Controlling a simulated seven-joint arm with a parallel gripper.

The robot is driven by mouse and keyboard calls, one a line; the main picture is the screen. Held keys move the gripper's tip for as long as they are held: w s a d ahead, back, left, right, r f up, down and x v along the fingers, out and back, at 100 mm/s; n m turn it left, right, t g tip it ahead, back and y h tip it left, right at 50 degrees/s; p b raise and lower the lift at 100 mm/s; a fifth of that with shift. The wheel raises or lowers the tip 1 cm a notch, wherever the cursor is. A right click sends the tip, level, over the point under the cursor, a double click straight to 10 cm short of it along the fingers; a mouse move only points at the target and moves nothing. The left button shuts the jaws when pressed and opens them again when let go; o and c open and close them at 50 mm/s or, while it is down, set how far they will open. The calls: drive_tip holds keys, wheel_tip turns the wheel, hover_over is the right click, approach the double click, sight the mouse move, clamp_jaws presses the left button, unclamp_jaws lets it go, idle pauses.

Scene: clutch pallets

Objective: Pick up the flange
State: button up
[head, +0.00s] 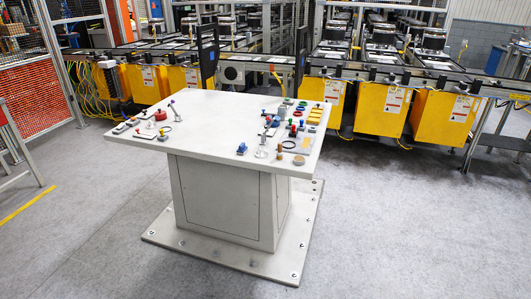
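Many small parts lie on a white pedestal table (205,125). I cannot tell for sure which part is the flange. A metallic part with a round base (262,153) stands near the front edge. A red round part (160,116) sits on the left side of the table. A flat tan disc (299,160) lies near the front right corner. A dark ring (288,145) lies a little behind that disc. My gripper does not show in this view.
A blue part (242,149) and a brown peg (280,153) stand near the front edge. A yellow block (315,117) lies on the right. The table's middle is mostly clear. Yellow machine cabinets (382,109) and a conveyor line stand behind; open floor (400,220) surrounds the pedestal.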

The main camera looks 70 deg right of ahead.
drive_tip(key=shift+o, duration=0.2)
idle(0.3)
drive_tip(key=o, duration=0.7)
